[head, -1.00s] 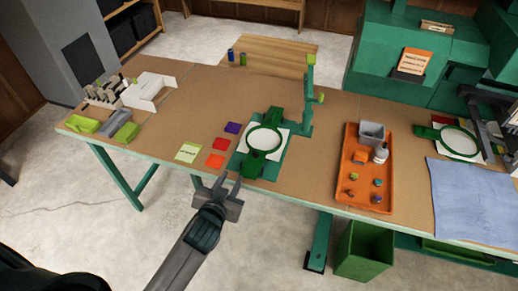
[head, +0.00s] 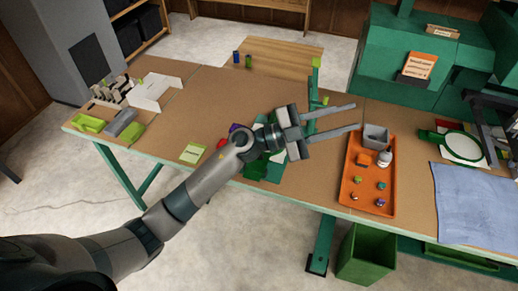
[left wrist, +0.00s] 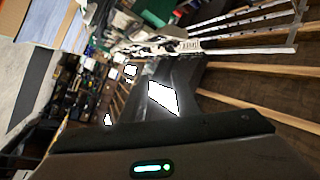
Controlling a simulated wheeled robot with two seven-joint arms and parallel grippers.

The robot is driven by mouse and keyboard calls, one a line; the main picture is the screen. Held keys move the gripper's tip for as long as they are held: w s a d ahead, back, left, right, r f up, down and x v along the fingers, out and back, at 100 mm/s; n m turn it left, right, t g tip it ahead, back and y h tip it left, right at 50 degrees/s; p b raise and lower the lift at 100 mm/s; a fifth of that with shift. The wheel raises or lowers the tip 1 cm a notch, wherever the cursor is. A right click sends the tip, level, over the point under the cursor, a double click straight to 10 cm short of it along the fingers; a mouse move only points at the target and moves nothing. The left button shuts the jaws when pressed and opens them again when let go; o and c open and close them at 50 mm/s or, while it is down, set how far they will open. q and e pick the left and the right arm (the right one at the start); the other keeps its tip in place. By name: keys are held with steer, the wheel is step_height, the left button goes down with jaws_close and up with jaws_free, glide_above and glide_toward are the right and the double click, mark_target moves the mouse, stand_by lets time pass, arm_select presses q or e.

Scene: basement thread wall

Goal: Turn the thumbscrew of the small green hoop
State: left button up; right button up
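A green hoop (head: 462,145) lies on white cloth at the right of the bench, with a green part at its left. A second green hoop stood mid-bench earlier. My left arm now hides its ring, and only part of its green base (head: 262,172) shows. No thumbscrew can be made out on either hoop. My left gripper (head: 357,117) is open and empty, its two long fingers apart and pointing right. It appears above the bench, between the green post and the orange tray. The left wrist view is tilted and shows no hoop clearly. My right gripper is not in view.
An orange tray (head: 352,190) holds a grey box, a white bottle and small pieces. A green post (head: 314,85) stands behind my gripper. A blue cloth (head: 475,200) covers the right front. A dark metal frame (head: 490,110) borders the right hoop. Bare bench lies left of centre.

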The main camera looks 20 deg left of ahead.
arm_select(q)
step_height(320, 180, down, 9)
steer(key=a+m+g+y, duration=0.1)
steer(key=m+g+y, duration=0.5)
steer(key=g+y, duration=0.25)
steer(key=w+a+n+y, duration=0.2)
steer(key=a+y, duration=0.3)
steer(key=a, duration=0.5)
steer(key=w+a+r+n+y, duration=0.1)
steer(key=w+a+y, duration=0.3)
steer(key=a, duration=0.7)
steer(key=shift+w+a+n+t+y, duration=0.15)
steer(key=shift+w+n+t+y, duration=0.25)
steer(key=shift+n+y, duration=0.7)
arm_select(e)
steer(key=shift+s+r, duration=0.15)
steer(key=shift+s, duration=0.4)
arm_select(q)
steer(key=shift+s, duration=0.1)
